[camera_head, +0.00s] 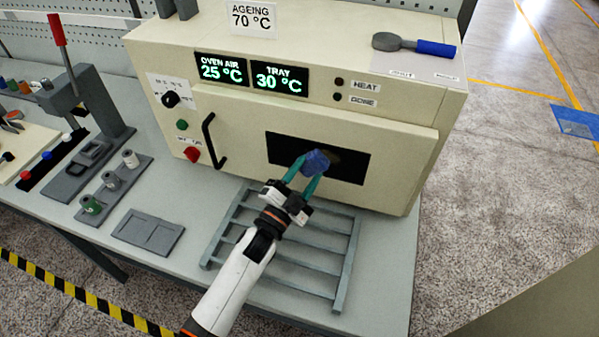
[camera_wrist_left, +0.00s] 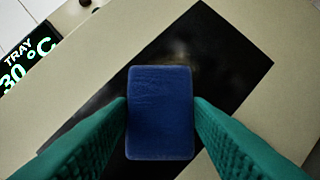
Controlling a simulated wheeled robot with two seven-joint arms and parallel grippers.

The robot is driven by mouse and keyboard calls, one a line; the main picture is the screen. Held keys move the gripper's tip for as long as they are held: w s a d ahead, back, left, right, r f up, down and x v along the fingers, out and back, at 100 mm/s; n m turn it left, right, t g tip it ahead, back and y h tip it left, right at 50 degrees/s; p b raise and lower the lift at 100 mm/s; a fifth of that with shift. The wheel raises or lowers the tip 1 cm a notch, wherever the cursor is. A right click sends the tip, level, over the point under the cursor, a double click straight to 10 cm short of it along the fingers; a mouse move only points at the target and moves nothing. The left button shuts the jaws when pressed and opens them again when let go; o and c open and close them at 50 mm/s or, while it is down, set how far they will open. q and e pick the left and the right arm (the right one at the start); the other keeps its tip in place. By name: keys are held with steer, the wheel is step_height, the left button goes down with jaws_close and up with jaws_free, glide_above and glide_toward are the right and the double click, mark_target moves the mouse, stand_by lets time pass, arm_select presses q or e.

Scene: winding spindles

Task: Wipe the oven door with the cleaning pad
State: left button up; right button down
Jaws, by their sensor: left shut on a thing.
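The oven (camera_head: 290,120) is a cream box on the bench with a closed front door (camera_head: 236,130), a black handle (camera_head: 210,140) at the door's left and a dark window (camera_head: 350,160). The blue cleaning pad (camera_head: 317,162) is in front of the window. My left gripper (camera_head: 305,174) is shut on the pad with its green fingers. In the left wrist view the pad (camera_wrist_left: 160,112) sits between the fingers, over the dark window (camera_wrist_left: 215,60). A faint brownish smudge (camera_wrist_left: 178,52) shows on the glass just beyond the pad. I cannot tell whether the pad touches the door. My right gripper is not in view.
A slatted grey rack (camera_head: 345,262) lies on the bench below my left arm. A grey plate (camera_head: 148,232), spools (camera_head: 92,205) and a press (camera_head: 95,100) stand to the left. A blue-handled tool (camera_head: 415,45) lies on the oven top.

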arm_select(q)
steer(key=shift+s+d, duration=0.2)
steer(key=shift+d, duration=0.4)
steer(key=shift+s+d, duration=0.2)
steer(key=shift+d, duration=0.4)
steer(key=shift+s+d+b, duration=0.3)
steer(key=shift+d+b, duration=0.05)
steer(key=shift+d, duration=0.6)
steer(key=shift+s+d+b, duration=0.25)
steer(key=shift+d+b, duration=0.05)
steer(key=shift+d, duration=0.65)
steer(key=shift+w+a+r, duration=0.1)
steer(key=shift+w+a, duration=0.1)
steer(key=shift+a, duration=0.3)
steer(key=shift+w+a, duration=0.15)
steer(key=shift+a, duration=0.3)
steer(key=shift+w+a+p, duration=0.2)
steer(key=shift+a, duration=0.4)
steer(key=shift+w+a+p, duration=0.2)
steer(key=shift+a, duration=0.35)
steer(key=shift+s+d+r, duration=0.15)
steer(key=shift+s+d, duration=0.1)
steer(key=shift+s+d+b, duration=0.2)
steer(key=shift+s+d, duration=0.05)
steer(key=shift+d, duration=0.7)
steer(key=shift+s+d+b, duration=0.15)
steer(key=shift+s+d, duration=0.1)
steer(key=shift+d, duration=0.65)
